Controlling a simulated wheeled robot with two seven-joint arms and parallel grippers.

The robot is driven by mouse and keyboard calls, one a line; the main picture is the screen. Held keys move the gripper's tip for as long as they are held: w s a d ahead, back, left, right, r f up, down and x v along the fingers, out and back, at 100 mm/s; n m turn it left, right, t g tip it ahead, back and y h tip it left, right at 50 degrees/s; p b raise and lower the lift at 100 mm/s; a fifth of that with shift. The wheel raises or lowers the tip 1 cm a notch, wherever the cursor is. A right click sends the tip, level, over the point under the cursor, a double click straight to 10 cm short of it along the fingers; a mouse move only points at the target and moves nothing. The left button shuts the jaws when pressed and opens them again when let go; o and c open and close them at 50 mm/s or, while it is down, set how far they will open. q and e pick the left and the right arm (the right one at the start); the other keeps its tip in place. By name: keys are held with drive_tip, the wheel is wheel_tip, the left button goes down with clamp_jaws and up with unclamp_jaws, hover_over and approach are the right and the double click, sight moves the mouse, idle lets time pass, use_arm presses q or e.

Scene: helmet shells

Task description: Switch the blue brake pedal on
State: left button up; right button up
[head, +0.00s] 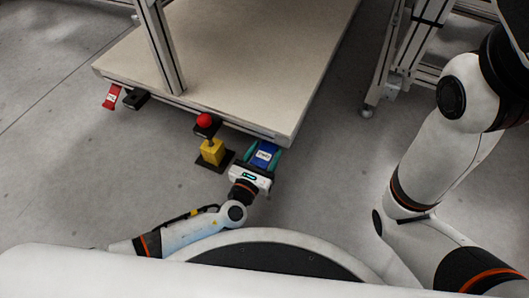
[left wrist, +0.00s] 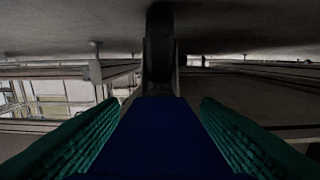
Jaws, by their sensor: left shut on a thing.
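The blue brake pedal (head: 264,154) has a white label and sits at the front edge of the beige platform, near its right corner. My left gripper (head: 263,159) is at the pedal, with its teal fingers on either side of it. In the left wrist view the blue pedal (left wrist: 158,135) fills the space between the ribbed teal fingers of my left gripper (left wrist: 160,130), which is shut on it. A dark post-like part stands beyond the pedal there. My right arm shows at the right of the head view, but its gripper is out of the picture.
A red labelled pedal (head: 111,97) and a black bracket (head: 136,99) are farther left along the beige platform (head: 240,70). A metal frame stands at the upper right. Grey floor around is open.

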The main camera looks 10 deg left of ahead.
use_arm(q)
drive_tip(key=shift+w+a+f+t, duration=0.1)
drive_tip(key=shift+f+t, duration=0.1)
drive_tip(key=shift+t, duration=0.2)
drive_tip(key=shift+f+t+h, duration=0.35)
drive_tip(key=shift+t+h, duration=0.05)
drive_tip(key=shift+t, duration=0.5)
drive_tip(key=o, duration=1.4)
